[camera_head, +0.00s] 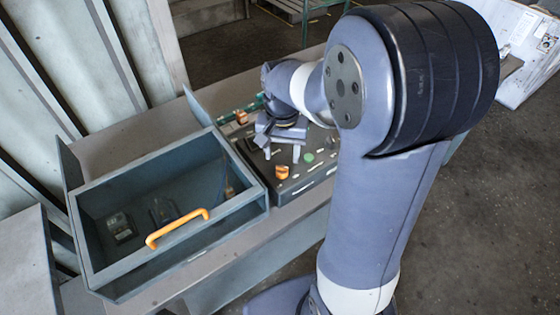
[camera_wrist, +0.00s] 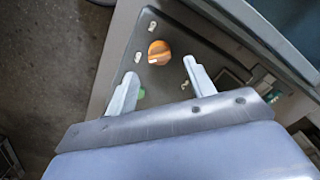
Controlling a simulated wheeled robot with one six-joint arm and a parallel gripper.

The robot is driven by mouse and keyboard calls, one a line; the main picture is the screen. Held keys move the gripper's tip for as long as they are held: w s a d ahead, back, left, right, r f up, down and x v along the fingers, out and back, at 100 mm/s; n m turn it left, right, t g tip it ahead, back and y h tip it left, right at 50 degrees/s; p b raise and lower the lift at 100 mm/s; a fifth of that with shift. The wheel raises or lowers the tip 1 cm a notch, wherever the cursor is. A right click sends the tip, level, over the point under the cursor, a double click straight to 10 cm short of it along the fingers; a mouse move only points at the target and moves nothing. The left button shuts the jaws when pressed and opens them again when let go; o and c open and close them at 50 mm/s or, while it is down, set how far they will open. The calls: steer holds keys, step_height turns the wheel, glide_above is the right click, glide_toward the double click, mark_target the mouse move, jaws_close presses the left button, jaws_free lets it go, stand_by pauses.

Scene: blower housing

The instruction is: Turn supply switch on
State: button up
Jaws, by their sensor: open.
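An orange rotary switch (camera_head: 282,172) sits on the dark control panel (camera_head: 318,176), near its front edge. It also shows in the wrist view (camera_wrist: 158,52), just beyond and between my fingertips. I cannot read any label that names it as the supply switch. My gripper (camera_head: 282,154) points down over the panel with its two pale fingers apart and nothing between them. In the wrist view my open gripper (camera_wrist: 160,68) appears apart from the switch. A green button (camera_head: 309,157) is right of my fingers in the head view; my left finger partly hides it in the wrist view.
A second orange part (camera_head: 241,117) sits behind the panel. Left of the panel is an open grey box (camera_head: 130,180) with an orange handle (camera_head: 177,229) and dark parts inside. White plates and small pale fittings are on the panel.

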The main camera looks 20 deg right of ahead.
mark_target(282, 167)
steer(key=shift+f, duration=2.3)
steer(key=c, duration=1)
steer(key=shift+o, duration=0.2)
